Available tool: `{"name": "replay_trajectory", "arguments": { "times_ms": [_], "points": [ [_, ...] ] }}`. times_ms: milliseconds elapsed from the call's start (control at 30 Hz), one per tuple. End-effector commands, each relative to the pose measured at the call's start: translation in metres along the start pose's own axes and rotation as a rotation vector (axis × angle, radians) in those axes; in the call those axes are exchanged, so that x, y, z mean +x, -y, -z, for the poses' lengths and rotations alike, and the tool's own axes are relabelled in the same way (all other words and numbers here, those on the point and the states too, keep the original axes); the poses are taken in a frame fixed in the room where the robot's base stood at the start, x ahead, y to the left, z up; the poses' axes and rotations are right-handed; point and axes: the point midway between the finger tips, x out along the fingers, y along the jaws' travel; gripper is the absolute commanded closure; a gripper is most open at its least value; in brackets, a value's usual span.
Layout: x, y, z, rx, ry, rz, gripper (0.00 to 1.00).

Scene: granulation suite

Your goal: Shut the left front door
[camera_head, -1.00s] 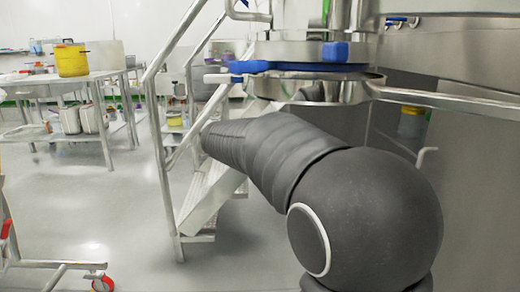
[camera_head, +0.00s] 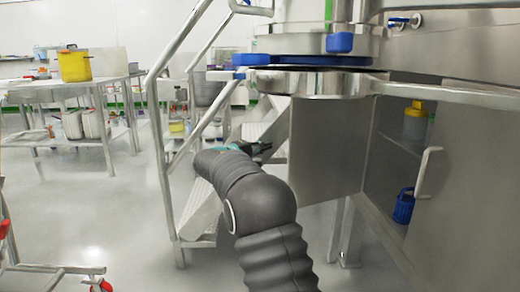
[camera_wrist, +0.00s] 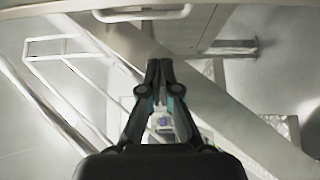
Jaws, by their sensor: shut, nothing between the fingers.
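The left front door (camera_head: 330,150) is a plain steel panel. In the head view it stands open, swung out to the left of the cabinet opening. My gripper (camera_head: 262,147) is to the left of the door, partly dark against the stairs, with my arm reaching up from below. In the wrist view my gripper (camera_wrist: 159,65) is shut and empty, its fingertips together. A pale bar handle (camera_wrist: 143,13) shows beyond the fingertips at the top of the wrist view, on a steel surface; I cannot tell whether the fingers touch it.
Inside the open cabinet are a yellow-topped container (camera_head: 414,122) and a blue item (camera_head: 404,206). A steel panel with a handle (camera_head: 428,172) is at right. Metal stairs (camera_head: 205,205) stand left of the door. A table (camera_head: 70,84) is farther left.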

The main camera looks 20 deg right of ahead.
Motion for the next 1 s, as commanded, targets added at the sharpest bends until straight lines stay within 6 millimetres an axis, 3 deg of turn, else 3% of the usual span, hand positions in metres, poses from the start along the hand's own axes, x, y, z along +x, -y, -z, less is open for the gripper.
{"name": "replay_trajectory", "arguments": {
  "times_ms": [100, 367, 733, 1000],
  "points": [
    [0.022, 0.001, -0.001, -0.001, 0.003, 0.001, 1.0],
    [0.058, 0.001, -0.001, 0.0, 0.003, 0.001, 1.0],
    [0.047, 0.0, -0.032, -0.001, 0.001, 0.001, 1.0],
    [0.044, 0.0, -0.038, -0.001, 0.0, 0.001, 1.0]
  ]
}}
